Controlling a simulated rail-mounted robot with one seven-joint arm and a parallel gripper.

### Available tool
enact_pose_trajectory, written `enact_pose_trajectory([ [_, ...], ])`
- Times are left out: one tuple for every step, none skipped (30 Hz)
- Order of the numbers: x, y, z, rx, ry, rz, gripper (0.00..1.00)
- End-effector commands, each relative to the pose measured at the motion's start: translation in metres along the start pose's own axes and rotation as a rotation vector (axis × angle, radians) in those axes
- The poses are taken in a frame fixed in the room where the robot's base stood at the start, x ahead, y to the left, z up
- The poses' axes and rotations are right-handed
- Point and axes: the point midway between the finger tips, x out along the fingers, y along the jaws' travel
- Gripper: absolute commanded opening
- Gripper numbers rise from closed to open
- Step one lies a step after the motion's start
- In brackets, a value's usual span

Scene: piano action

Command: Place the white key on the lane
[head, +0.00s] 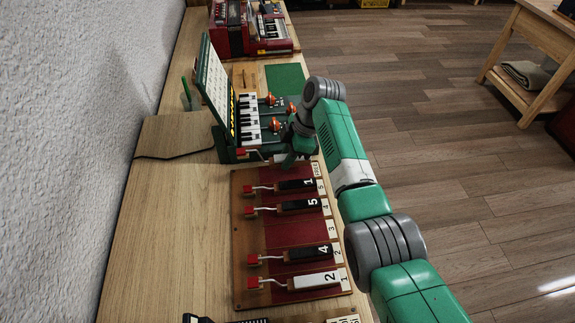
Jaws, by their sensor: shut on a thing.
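My gripper (290,158) is over the edge between the green keyboard unit and the lane board. It is shut on a key piece, whose red tip (241,152) and pale wire stick out to the left. The gripper and arm hide most of this piece. The lane board (240,232) has dark red lanes with number tags at the right. Number tags 5, 4, 2 and 1 have keys on their lanes, with red tips at the left. The lane (290,232) at tag 3 is bare.
The green keyboard unit (250,118) with white keys and an upright panel (217,88) stands behind the board. A brown board (175,135) lies on the left. A red accordion (250,28) sits at the far end. Another device (225,319) is cut off at the bottom edge.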

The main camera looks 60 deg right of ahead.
Motion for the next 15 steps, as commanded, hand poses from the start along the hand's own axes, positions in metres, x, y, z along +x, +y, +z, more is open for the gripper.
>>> enact_pose_trajectory([
  [0.009, -0.001, 0.004, 0.001, 0.000, -0.002, 0.00],
  [0.014, -0.001, 0.006, 0.002, -0.001, -0.002, 0.00],
  [0.021, -0.001, 0.009, 0.002, -0.001, -0.001, 0.00],
  [0.026, -0.001, 0.011, 0.002, -0.001, -0.002, 0.00],
  [0.030, -0.001, 0.013, 0.002, -0.001, -0.002, 0.00],
  [0.031, 0.000, 0.013, 0.001, -0.001, -0.001, 0.00],
  [0.031, 0.000, 0.013, 0.001, -0.001, 0.000, 0.00],
  [0.030, 0.000, 0.013, 0.000, 0.000, 0.001, 0.00],
  [0.029, 0.000, 0.013, 0.000, 0.000, 0.001, 0.00],
  [0.029, 0.000, 0.013, 0.000, 0.000, 0.000, 0.00],
  [0.029, 0.000, 0.013, 0.000, 0.000, 0.000, 0.00],
  [0.029, 0.000, 0.013, 0.001, 0.000, 0.000, 0.00],
  [0.030, 0.000, 0.013, 0.001, 0.000, 0.000, 0.00],
  [0.031, 0.000, 0.013, 0.001, 0.000, 0.000, 0.00],
  [0.033, 0.000, 0.014, 0.001, 0.000, 0.000, 0.00],
])
